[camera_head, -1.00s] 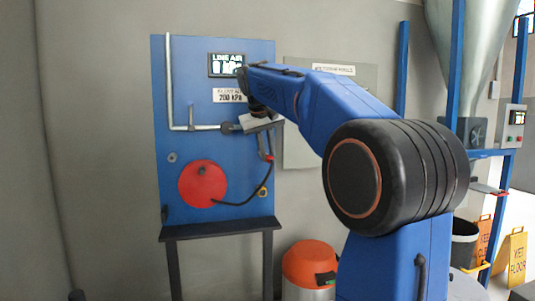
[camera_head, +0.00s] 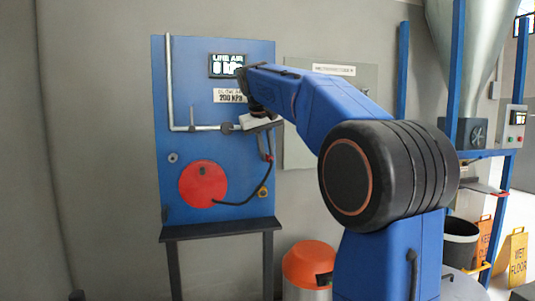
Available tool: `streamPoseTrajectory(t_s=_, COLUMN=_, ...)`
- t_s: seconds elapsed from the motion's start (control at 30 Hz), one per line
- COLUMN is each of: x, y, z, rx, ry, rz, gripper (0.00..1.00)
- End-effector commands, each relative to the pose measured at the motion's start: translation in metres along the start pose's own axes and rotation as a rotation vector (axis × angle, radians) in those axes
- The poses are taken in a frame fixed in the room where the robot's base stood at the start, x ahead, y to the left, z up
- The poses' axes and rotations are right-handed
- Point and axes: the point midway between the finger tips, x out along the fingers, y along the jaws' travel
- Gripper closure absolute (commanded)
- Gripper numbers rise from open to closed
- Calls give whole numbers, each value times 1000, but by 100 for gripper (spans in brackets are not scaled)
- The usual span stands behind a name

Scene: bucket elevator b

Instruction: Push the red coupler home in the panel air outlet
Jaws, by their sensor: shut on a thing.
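The blue panel (camera_head: 215,75) stands against the wall, with a grey pipe (camera_head: 170,80) down its left side and along to the right. The air outlet (camera_head: 228,128) is at the right end of this pipe run. My gripper (camera_head: 246,122) is at the outlet, pointing left. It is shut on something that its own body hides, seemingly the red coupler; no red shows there. I cannot tell how far the coupler sits in the outlet. A dark, slim part (camera_head: 265,146) hangs just below my gripper, and a black hose (camera_head: 262,176) runs from it to the red reel (camera_head: 203,184).
A display (camera_head: 228,65) reads LINE AIR with 0, above a 200 kPa label (camera_head: 230,96). A grey cabinet (camera_head: 330,100) is right of the panel. A dark ledge (camera_head: 216,231) is below. An orange-topped bin (camera_head: 309,264) and yellow floor signs (camera_head: 512,257) stand right.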

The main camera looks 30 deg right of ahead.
Motion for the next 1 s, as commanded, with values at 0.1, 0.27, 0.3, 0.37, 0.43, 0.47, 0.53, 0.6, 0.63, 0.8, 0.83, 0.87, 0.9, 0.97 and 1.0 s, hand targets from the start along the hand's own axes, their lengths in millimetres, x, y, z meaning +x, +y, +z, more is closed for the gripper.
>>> streamPoseTrajectory(t_s=0.1, x=1, y=0, z=-2, rx=0, ry=0, rz=0, gripper=100)
streamPoseTrajectory(t_s=0.27, x=3, y=0, z=-5, rx=0, ry=-1, rz=0, gripper=100)
streamPoseTrajectory(t_s=0.3, x=3, y=0, z=-6, rx=0, ry=-1, rz=0, gripper=100)
streamPoseTrajectory(t_s=0.37, x=4, y=0, z=-7, rx=0, ry=-1, rz=0, gripper=100)
streamPoseTrajectory(t_s=0.43, x=4, y=0, z=-9, rx=0, ry=-1, rz=0, gripper=100)
streamPoseTrajectory(t_s=0.47, x=4, y=0, z=-9, rx=0, ry=-1, rz=0, gripper=100)
streamPoseTrajectory(t_s=0.53, x=5, y=0, z=-10, rx=0, ry=0, rz=0, gripper=100)
streamPoseTrajectory(t_s=0.6, x=5, y=0, z=-12, rx=0, ry=0, rz=0, gripper=100)
streamPoseTrajectory(t_s=0.63, x=5, y=0, z=-12, rx=0, ry=0, rz=0, gripper=100)
streamPoseTrajectory(t_s=0.8, x=6, y=0, z=-15, rx=0, ry=0, rz=0, gripper=100)
streamPoseTrajectory(t_s=0.83, x=7, y=0, z=-16, rx=0, ry=0, rz=0, gripper=100)
streamPoseTrajectory(t_s=0.87, x=7, y=0, z=-16, rx=0, ry=0, rz=0, gripper=100)
streamPoseTrajectory(t_s=0.9, x=7, y=0, z=-17, rx=0, ry=0, rz=0, gripper=100)
streamPoseTrajectory(t_s=0.97, x=8, y=0, z=-18, rx=0, ry=-1, rz=0, gripper=100)
streamPoseTrajectory(t_s=1.0, x=8, y=0, z=-18, rx=0, ry=0, rz=0, gripper=81)
